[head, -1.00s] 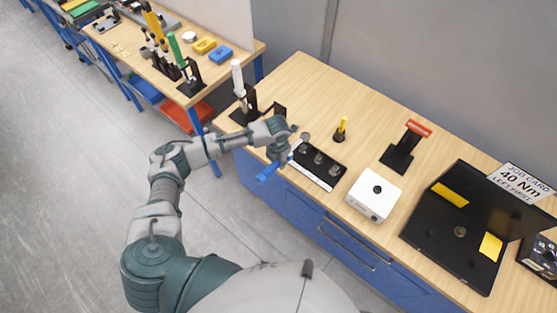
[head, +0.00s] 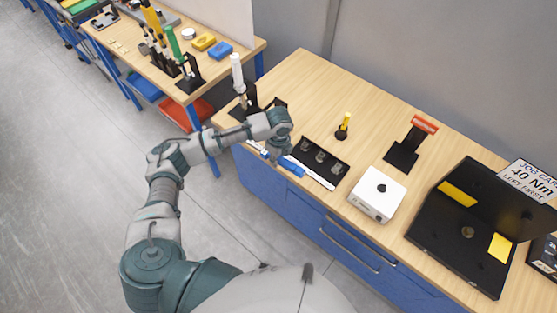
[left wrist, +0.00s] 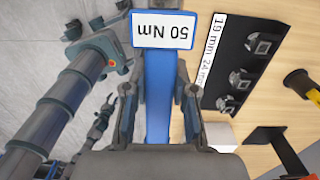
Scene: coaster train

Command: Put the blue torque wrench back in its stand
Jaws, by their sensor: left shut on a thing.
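The blue torque wrench (head: 291,167) is held in my left gripper (head: 281,153) near the bench's front edge, just in front of the socket tray. In the left wrist view its blue handle (left wrist: 158,85) lies between the two fingers, with a white "50 Nm" tag (left wrist: 164,29) at one end. My left gripper is shut on it. A black stand (head: 242,108) at the bench's left end holds a white-handled tool. A black part (head: 277,103) beside it is partly hidden by my left arm; I cannot tell whether it is an empty stand. My right gripper is not in view.
A black socket tray (head: 329,172), a yellow-handled tool (head: 344,122), a white box (head: 377,198), a red-topped black stand (head: 405,150) and an open black case (head: 445,230) line the bench. Bare wood lies behind the sockets. A second bench (head: 130,63) stands at upper left.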

